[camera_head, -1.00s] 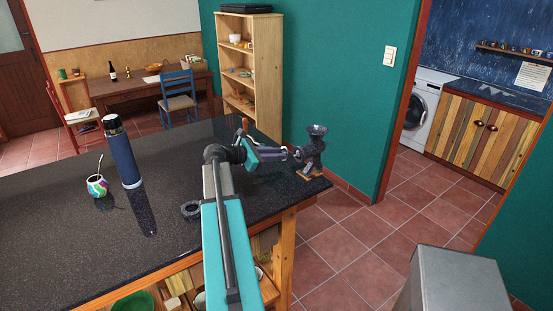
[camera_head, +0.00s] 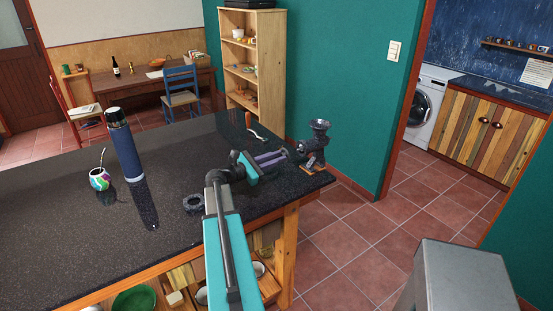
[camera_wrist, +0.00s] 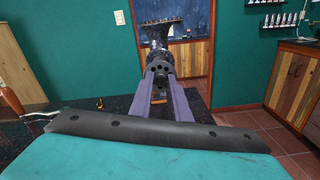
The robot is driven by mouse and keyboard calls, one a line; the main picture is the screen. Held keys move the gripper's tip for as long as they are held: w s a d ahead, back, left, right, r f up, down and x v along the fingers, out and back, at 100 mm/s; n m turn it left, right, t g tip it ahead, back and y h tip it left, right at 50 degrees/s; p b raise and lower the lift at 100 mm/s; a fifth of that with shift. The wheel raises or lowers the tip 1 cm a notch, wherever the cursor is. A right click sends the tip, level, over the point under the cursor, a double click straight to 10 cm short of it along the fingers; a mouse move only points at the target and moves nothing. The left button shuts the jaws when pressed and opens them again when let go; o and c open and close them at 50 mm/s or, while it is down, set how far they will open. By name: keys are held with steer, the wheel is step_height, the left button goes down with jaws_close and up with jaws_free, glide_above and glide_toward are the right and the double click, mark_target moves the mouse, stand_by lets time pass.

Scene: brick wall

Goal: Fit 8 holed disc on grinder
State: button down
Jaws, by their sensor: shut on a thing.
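My gripper (camera_head: 282,158) reaches from the left toward the black grinder (camera_head: 315,147), which stands upright on a small wooden base at the counter's right end. In the wrist view my purple fingers (camera_wrist: 160,86) are shut on a dark round disc with several holes (camera_wrist: 160,72). The disc faces the camera, in line with the grinder (camera_wrist: 158,38) behind it. I cannot tell whether disc and grinder touch. In the head view the disc is too small to make out. A dark ring (camera_head: 194,204) lies on the counter, left of my arm.
The black countertop (camera_head: 75,215) holds a blue flask (camera_head: 124,147) and a colourful cup with a straw (camera_head: 100,179) at left. A crank with a reddish handle (camera_head: 254,136) lies behind my gripper. A grey box-like surface (camera_head: 462,280) stands front right.

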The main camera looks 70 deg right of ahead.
steer(key=shift+s+d, duration=0.1)
steer(key=shift+d, duration=0.05)
steer(key=shift+x, duration=2.05)
steer(key=shift+s+d, duration=0.35)
steer(key=shift+d, duration=0.05)
steer(key=shift+b+x, duration=0.45)
steer(key=shift+x, duration=0.65)
stand_by(4.3)
